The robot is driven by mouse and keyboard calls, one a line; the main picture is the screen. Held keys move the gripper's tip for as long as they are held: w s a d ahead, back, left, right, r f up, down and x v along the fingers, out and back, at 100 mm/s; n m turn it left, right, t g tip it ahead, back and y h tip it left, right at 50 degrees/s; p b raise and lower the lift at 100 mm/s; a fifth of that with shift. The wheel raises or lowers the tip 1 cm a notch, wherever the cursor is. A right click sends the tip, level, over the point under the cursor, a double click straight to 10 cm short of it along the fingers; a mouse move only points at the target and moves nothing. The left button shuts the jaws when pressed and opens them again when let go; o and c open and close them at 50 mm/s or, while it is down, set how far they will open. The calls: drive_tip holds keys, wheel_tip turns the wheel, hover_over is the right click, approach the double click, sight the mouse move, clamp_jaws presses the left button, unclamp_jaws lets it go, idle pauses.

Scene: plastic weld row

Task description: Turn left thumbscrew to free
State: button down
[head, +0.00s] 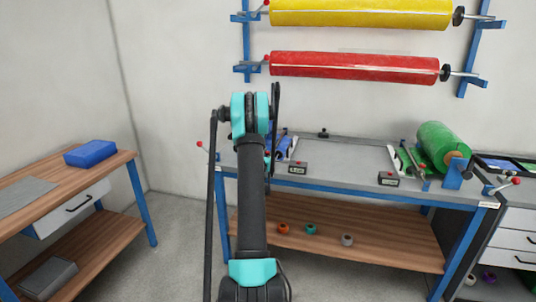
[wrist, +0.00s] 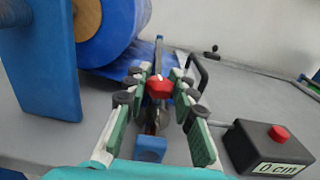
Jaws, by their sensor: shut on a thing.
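In the wrist view, a red knob (wrist: 160,86), which looks like the left thumbscrew, sits between the fingertips of my gripper (wrist: 160,84). The green-padded fingers are closed in around it from both sides. The knob is above a metal part and a small blue block (wrist: 150,148) on the grey bench. In the head view, my own arm hides the gripper and most of the left end of the bench, so the knob's grip cannot be checked there.
A blue roll (wrist: 112,40) on a blue bracket (wrist: 40,70) stands close left of my gripper. A black handle (wrist: 202,72) and a display box with a red button (wrist: 268,147) are to the right. The grey bench (head: 340,160) has clear space at its middle.

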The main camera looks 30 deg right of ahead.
drive_tip(key=n+t+y, duration=0.2)
drive_tip(key=n+y, duration=0.1)
drive_tip(key=y, duration=0.1)
drive_tip(key=n+t+y, duration=0.3)
drive_tip(key=y, duration=0.1)
drive_tip(key=shift+d, duration=0.2)
drive_tip(key=n+y, duration=0.2)
drive_tip(key=y, duration=0.2)
drive_tip(key=n+t+y, duration=0.1)
drive_tip(key=n+y, duration=0.2)
drive_tip(key=y, duration=0.1)
drive_tip(key=shift+a, duration=0.15)
drive_tip(key=shift+n+y, duration=0.4)
drive_tip(key=c, duration=1.2)
unclamp_jaws()
drive_tip(key=s, duration=0.4)
drive_tip(key=s+d, duration=0.1)
drive_tip(key=s, duration=0.3)
drive_tip(key=s+d, duration=0.1)
drive_tip(key=s, duration=0.2)
drive_tip(key=shift+s, duration=0.4)
